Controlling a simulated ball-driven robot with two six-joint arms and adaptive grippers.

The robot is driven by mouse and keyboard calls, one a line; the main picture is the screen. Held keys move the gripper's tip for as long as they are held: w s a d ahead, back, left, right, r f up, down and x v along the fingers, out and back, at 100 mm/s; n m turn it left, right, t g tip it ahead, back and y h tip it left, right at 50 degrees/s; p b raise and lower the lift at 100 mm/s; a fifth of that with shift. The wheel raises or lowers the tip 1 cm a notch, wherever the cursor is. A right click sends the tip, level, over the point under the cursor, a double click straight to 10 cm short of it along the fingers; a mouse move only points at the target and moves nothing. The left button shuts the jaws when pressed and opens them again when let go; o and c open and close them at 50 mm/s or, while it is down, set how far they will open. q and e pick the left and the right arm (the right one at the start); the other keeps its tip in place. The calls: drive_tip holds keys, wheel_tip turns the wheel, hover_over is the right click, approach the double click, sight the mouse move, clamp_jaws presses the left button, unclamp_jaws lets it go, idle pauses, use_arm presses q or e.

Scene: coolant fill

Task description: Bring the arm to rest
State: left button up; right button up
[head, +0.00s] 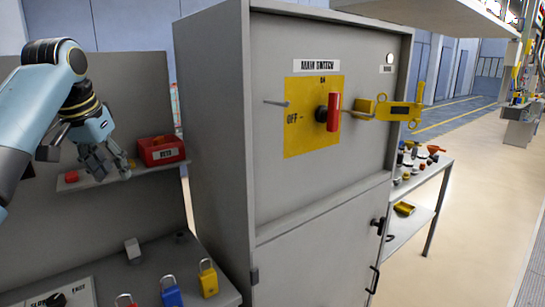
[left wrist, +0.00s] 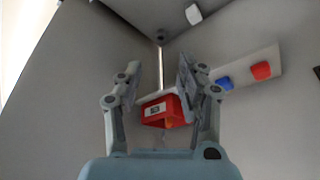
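My left arm comes in from the left in the head view, and its gripper (head: 108,162) hangs in the air near the small wall shelf. In the left wrist view its two fingers (left wrist: 160,88) stand apart with nothing held between them. The red labelled bin (left wrist: 160,111) shows beyond the fingers there. In the head view the red bin (head: 161,151) sits on the shelf, to the right of the gripper. My right gripper is in neither view.
A grey cabinet (head: 215,130) stands right of the arm, with a red switch handle (head: 334,112) on a yellow plate and a yellow hasp (head: 403,111). A yellow padlock (head: 208,278) and a blue padlock (head: 171,291) are on the lower bench. Open floor (head: 470,190) lies at right.

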use_arm(q)
drive_tip(key=s+d+f, duration=0.3)
drive_tip(key=s+f, duration=1.2)
drive_tip(key=s, duration=0.2)
drive_tip(key=s+d, duration=0.2)
drive_tip(key=s, duration=1.9)
wheel_tip(320, 180, down, 40)
drive_tip(key=s+a+r+g+y+b, duration=0.1)
drive_tip(key=a+g+b, duration=0.15)
drive_tip(key=b, duration=1.05)
drive_tip(key=s+f+b, duration=0.3)
drive_tip(key=s+f, duration=0.3)
drive_tip(key=f, duration=0.3)
drive_tip(key=s+a+f+b, duration=0.1)
drive_tip(key=s+f+b, duration=0.3)
drive_tip(key=s+f, duration=0.3)
drive_tip(key=s+f+n+b, duration=0.1)
drive_tip(key=s+f+b, duration=0.3)
drive_tip(key=f, duration=0.8)
drive_tip(key=shift+s+a+f+g, duration=0.2)
drive_tip(key=shift+s+f+g, duration=0.15)
drive_tip(key=shift+s, duration=0.8)
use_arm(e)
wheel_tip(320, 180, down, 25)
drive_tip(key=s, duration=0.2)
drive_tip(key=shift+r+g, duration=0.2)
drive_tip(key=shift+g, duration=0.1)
